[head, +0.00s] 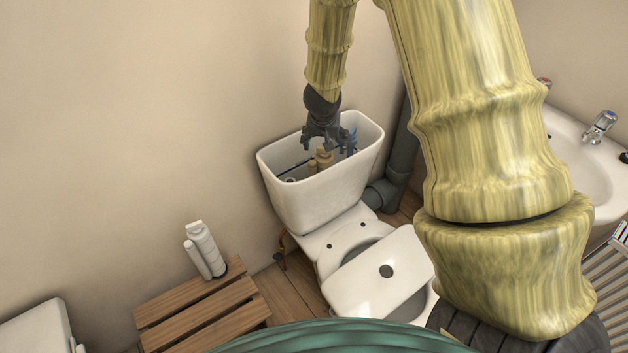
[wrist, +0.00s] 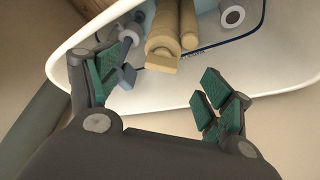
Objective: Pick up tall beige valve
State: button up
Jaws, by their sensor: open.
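The tall beige valve (head: 323,157) stands inside the open white toilet cistern (head: 318,205), near its middle. In the wrist view the beige valve (wrist: 163,48) shows at the top centre, with a beige cylinder beside it. My gripper (head: 325,145) is over the cistern opening, just above the valve in the head view. In the wrist view its fingers (wrist: 160,92) with green pads are spread wide and empty, the valve lying beyond the gap between them. The valve's lower part is hidden.
A blue-grey fitting (head: 351,141) stands right of the valve in the cistern. The cistern's white rim (wrist: 275,90) crosses below the fingers. A wooden stool (head: 195,305) with white bottles (head: 206,248) stands left. The toilet bowl is below, a sink (head: 585,165) at right.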

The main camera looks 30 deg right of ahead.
aim_at(323, 149)
jog(key=shift+w, duration=0.4)
jog(key=shift+w+d+f, duration=0.1)
jog(key=shift+f, duration=0.1)
jog(key=b+x, duration=0.1)
jog(key=x, duration=0.3)
jog(key=shift+w, duration=0.1)
jog(key=shift+b+x, duration=0.95)
jog(key=shift+x, duration=2.15)
jog(key=shift+c, duration=0.7)
jog(key=shift+d, duration=0.1)
grip_shut()
jog(key=shift+r, duration=0.1)
